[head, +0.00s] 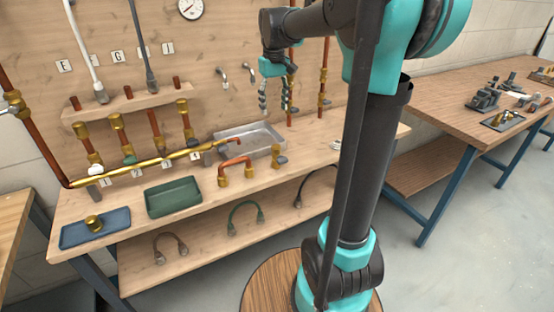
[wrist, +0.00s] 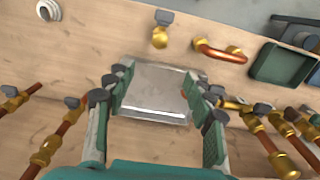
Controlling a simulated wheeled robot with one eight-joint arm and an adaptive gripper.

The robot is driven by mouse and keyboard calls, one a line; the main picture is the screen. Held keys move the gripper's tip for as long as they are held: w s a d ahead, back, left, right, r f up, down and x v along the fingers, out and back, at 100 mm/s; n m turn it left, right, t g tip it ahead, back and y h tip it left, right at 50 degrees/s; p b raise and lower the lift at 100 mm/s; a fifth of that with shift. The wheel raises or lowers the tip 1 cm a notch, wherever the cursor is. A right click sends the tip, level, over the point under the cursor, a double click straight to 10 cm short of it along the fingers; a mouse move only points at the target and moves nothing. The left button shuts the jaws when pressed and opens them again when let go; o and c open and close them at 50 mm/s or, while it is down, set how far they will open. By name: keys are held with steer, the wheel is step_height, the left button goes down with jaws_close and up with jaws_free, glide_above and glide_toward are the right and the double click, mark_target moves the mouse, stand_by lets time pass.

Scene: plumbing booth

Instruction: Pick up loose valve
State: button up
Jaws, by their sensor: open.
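In the wrist view the valve (wrist: 160,37) is at the top centre, beyond the fingertips. My gripper (head: 275,108) is open and empty, above the bench near the back wall. In the wrist view my gripper (wrist: 160,95) has its two green-and-grey fingers spread, with the metal tray showing between them. The valve is apart from the fingers.
The metal tray (head: 222,153) is at the bench's back. A copper U-pipe (head: 236,162) lies left of the valve, then a green tray (head: 173,197) and a blue tray (head: 72,238). Upright copper pipes (head: 323,80) stand right of my gripper. A white round piece (head: 336,144) lies farther right.

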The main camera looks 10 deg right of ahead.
mark_target(276, 145)
step_height(276, 145, down, 12)
steer(key=shift+r, duration=0.25)
steer(key=shift+s+d+f, duration=0.15)
steer(key=shift+s+f, duration=0.05)
steer(key=shift+f, duration=1.2)
steer(key=shift+s+d+f, duration=0.1)
steer(key=shift+s+f, duration=0.05)
steer(key=shift+f, duration=1.25)
jaws_close()
